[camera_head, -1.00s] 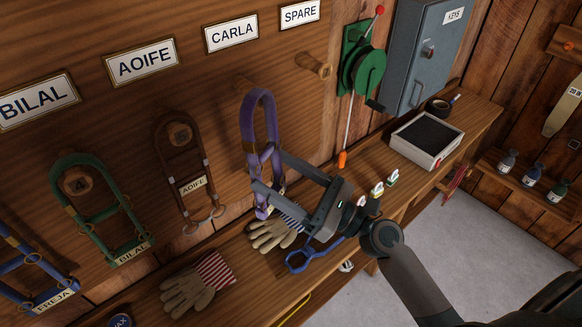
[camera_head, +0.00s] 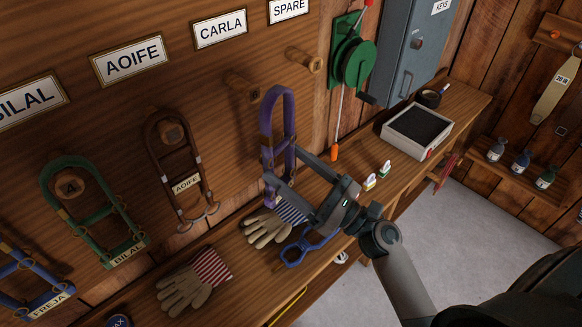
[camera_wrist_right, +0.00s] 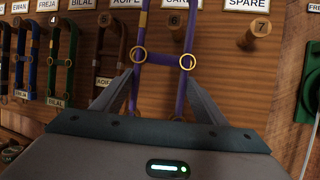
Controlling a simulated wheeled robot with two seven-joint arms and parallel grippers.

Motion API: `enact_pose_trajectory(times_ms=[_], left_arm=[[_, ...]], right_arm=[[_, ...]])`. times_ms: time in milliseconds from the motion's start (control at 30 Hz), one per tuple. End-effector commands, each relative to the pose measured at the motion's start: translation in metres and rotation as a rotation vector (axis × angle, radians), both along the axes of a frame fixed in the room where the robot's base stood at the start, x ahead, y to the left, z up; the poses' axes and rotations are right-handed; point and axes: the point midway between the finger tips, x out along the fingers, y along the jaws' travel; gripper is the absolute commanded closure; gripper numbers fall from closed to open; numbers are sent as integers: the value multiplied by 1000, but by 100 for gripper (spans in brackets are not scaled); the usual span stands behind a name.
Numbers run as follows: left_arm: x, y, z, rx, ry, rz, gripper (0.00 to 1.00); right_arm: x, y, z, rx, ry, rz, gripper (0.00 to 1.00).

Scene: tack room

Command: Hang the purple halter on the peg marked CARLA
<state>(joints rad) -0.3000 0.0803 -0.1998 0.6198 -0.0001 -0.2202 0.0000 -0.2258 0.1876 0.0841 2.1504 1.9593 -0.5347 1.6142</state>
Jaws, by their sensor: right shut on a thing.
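The purple halter (camera_head: 279,110) hangs upright from my right gripper (camera_head: 286,172), which is shut on its lower part. The halter's loop rises above the fingers. It also shows in the wrist view (camera_wrist_right: 139,95), with brass rings near the fingertips (camera_wrist_right: 163,78). The CARLA sign (camera_head: 220,29) is on the wall, and the wooden peg below it (camera_head: 243,87) is bare. The halter's loop is right of and below that peg in the head view, apart from it in the picture. In the wrist view the peg (camera_wrist_right: 174,20) is numbered 6. My left gripper is not in view.
The SPARE peg (camera_head: 303,61) is bare. A brown AOIFE halter (camera_head: 180,170) and a green BILAL halter (camera_head: 94,213) hang to the left. A green crank reel (camera_head: 355,62) is at right.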

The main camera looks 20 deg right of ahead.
Motion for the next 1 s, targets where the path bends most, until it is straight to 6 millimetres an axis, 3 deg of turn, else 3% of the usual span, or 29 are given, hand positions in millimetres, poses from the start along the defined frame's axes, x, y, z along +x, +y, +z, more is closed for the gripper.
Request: enact_pose_trajectory(times_ms=[1000], left_arm=[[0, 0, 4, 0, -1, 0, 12]], right_arm=[[44, 16, -3, 1, -2, 1, 66]])
